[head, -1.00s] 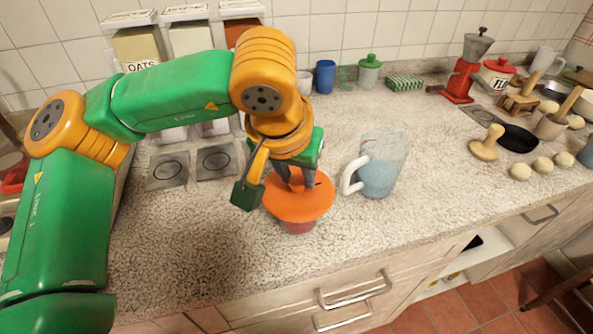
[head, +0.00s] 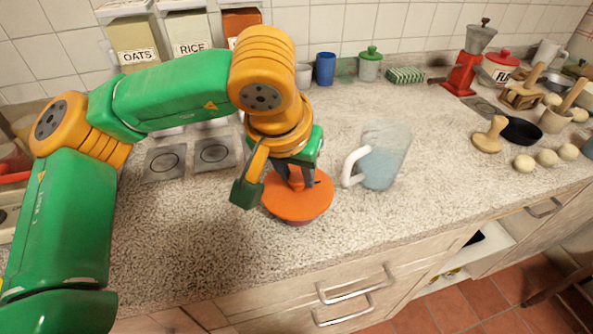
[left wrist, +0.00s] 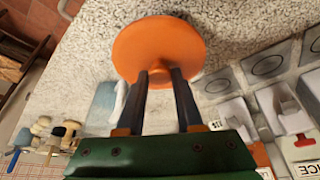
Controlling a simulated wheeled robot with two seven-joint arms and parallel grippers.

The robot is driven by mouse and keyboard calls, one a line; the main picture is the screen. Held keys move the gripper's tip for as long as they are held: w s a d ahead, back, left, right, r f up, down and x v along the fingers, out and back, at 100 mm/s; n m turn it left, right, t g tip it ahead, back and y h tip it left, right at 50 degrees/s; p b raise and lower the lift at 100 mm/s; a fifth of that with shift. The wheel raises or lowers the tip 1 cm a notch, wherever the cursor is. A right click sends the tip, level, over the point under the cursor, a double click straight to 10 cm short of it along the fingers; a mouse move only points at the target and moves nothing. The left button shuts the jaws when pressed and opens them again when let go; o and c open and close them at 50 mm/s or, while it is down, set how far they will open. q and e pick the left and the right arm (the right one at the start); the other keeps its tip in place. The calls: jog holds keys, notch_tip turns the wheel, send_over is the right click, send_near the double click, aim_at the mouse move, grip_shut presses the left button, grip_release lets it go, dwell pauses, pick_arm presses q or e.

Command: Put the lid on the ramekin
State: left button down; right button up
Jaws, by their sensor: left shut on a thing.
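The orange round lid (head: 302,204) is level, directly over the ramekin (head: 302,223). Only a thin reddish strip of the ramekin shows below the lid's near edge; the rest is hidden. I cannot tell whether the lid touches the rim. My left gripper (head: 295,181) points down and is shut on the lid's knob. In the left wrist view the lid (left wrist: 158,46) shows as a full disc beyond the two dark fingers (left wrist: 162,78), and the ramekin is hidden behind it. My right gripper is in neither view.
A glass jug of bluish liquid (head: 385,165) with a white handle stands close to the right of the lid. Two dark square plates (head: 164,163) lie to the left. Canisters, a blue cup (head: 325,69) and a green-lidded jar (head: 369,64) line the back. The front counter is clear.

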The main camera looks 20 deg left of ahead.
pick_arm(q)
jog(key=shift+s+f+b, duration=0.1)
jog(key=shift+f+b, duration=0.3)
jog(key=shift+f, duration=0.05)
dwell(0.6)
jog(key=shift+c, duration=2.4)
grip_release()
jog(key=v, duration=0.7)
jog(key=shift+r, duration=0.1)
